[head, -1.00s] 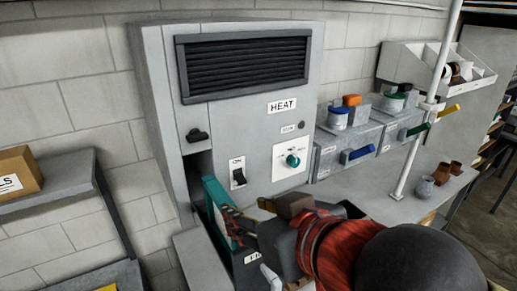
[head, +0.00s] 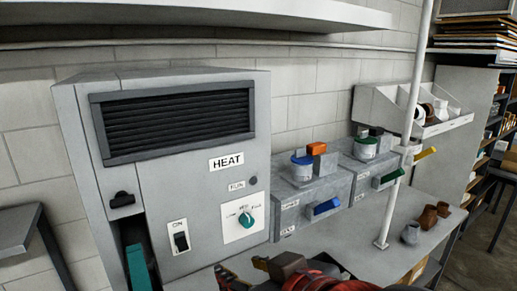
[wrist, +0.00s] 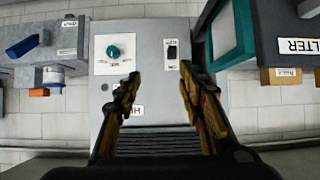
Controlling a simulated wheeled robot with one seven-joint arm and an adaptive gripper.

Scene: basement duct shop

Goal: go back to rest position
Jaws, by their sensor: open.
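My gripper (wrist: 158,82) is open and empty in the wrist view, its two fingers apart in front of the grey heater cabinet's panel. In the head view my gripper (head: 243,270) shows only partly at the bottom edge, below the panel. The heater cabinet (head: 190,185) carries a HEAT label, a black vent, a teal knob (head: 246,219) and a black switch (head: 181,241) labelled ON.
A teal-edged piece (head: 138,268) stands in the cabinet's left opening. Grey bins (head: 300,205) with coloured handles stand right of the cabinet. A shelf (head: 200,22) runs overhead.

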